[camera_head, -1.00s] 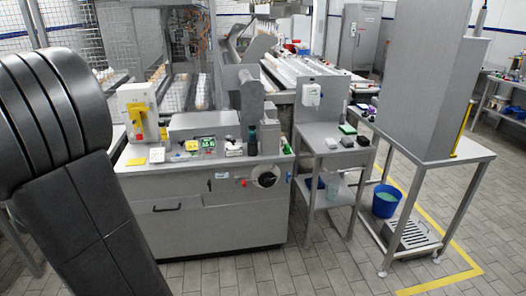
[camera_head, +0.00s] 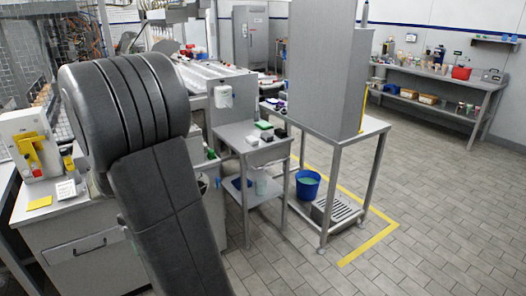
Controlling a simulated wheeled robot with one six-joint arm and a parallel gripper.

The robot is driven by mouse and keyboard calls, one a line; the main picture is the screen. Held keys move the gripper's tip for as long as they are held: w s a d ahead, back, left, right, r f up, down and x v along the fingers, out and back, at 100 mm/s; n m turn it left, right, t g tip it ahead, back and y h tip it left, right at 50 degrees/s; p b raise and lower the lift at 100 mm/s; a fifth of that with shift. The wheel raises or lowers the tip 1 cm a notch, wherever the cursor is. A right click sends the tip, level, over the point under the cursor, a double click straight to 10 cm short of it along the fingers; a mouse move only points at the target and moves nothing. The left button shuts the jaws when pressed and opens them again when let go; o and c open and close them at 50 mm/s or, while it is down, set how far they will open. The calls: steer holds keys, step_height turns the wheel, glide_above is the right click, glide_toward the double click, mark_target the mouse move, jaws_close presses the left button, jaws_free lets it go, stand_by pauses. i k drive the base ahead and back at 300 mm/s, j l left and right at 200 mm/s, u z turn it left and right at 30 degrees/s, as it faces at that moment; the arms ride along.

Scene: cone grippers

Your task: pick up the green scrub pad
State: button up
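A small green pad-like item (camera_head: 264,125) lies on the top of the small steel side table (camera_head: 232,131), near its back edge. It looks like the green scrub pad, but it is too small to be sure. My arm crosses the left of the view, and its dark links hide much of the grey machine counter. My gripper is outside the view, so its state does not show.
A white block (camera_head: 252,141) and dark items (camera_head: 280,132) sit close to the green item. A tall grey cabinet stands on the steel table to the right, with a blue bucket (camera_head: 308,184) below. Tiled floor at right (camera_head: 430,190) is clear.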

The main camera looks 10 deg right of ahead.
mark_target(211, 156)
steer(key=i+j+z, duration=0.25)
steer(key=i+z, duration=0.2)
steer(key=i+j+z, duration=0.75)
steer(key=j+z, duration=0.15)
steer(key=i+j, duration=0.15)
steer(key=j, duration=0.15)
steer(key=i+j, duration=0.15)
steer(key=j, duration=0.2)
steer(key=i+j, duration=0.1)
steer(key=j, duration=0.2)
steer(key=i+j, duration=0.15)
steer(key=j, duration=0.2)
